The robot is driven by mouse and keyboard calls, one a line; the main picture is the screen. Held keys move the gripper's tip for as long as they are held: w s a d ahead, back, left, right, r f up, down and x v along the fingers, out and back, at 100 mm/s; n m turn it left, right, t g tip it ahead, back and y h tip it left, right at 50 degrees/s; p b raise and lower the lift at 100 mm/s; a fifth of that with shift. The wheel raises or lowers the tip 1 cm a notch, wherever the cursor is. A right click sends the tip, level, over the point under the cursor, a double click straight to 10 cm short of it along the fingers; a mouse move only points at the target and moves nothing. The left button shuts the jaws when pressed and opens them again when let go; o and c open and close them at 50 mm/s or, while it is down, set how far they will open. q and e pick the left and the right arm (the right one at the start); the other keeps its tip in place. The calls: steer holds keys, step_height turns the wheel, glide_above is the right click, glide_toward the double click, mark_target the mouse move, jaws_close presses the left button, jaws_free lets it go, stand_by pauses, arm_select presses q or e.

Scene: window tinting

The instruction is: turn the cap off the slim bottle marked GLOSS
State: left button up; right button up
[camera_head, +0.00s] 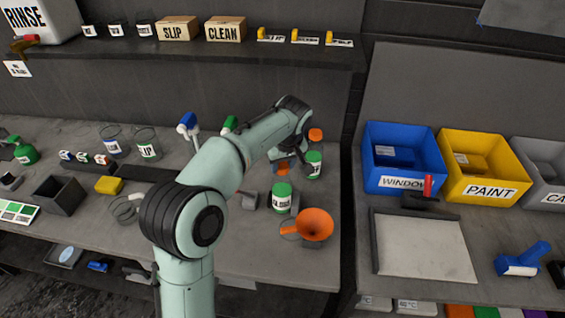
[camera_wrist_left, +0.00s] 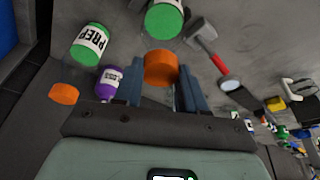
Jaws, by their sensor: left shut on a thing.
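My left gripper (camera_head: 283,163) is over the far right part of the workbench, partly hidden behind my own arm in the head view. In the left wrist view its two fingers (camera_wrist_left: 161,88) are shut on an orange round cap (camera_wrist_left: 161,67). That orange also shows low at the gripper in the head view (camera_head: 282,169). The bottle marked GLOSS cannot be made out; no such label reads clearly, and I cannot tell whether the held cap sits on a bottle. My right gripper is not in view.
A green PREP bottle (camera_wrist_left: 90,43), a purple bottle (camera_wrist_left: 109,83) and another orange round top (camera_wrist_left: 63,94) are close by. A green-topped container (camera_head: 282,197) and an orange funnel (camera_head: 313,225) stand nearer. Blue (camera_head: 402,138) and yellow (camera_head: 485,145) bins stand right.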

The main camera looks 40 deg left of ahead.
arm_select(q)
steer(key=n+g+p, duration=0.1)
steer(key=n, duration=0.2)
steer(key=shift+r+n, duration=0.15)
steer(key=shift+n, duration=0.25)
steer(key=n+g+p, duration=0.1)
steer(key=n, duration=0.3)
steer(key=n+g+p, duration=0.1)
steer(key=n, duration=0.3)
steer(key=shift+w, duration=0.1)
steer(key=shift+f+n+g, duration=0.25)
steer(key=shift+n+g, duration=0.25)
steer(key=shift+n, duration=0.4)
steer(key=shift+s, duration=0.2)
steer(key=o, duration=0.7)
steer(key=shift+s+r, duration=0.1)
steer(key=o, duration=0.4)
steer(key=shift+o, duration=0.2)
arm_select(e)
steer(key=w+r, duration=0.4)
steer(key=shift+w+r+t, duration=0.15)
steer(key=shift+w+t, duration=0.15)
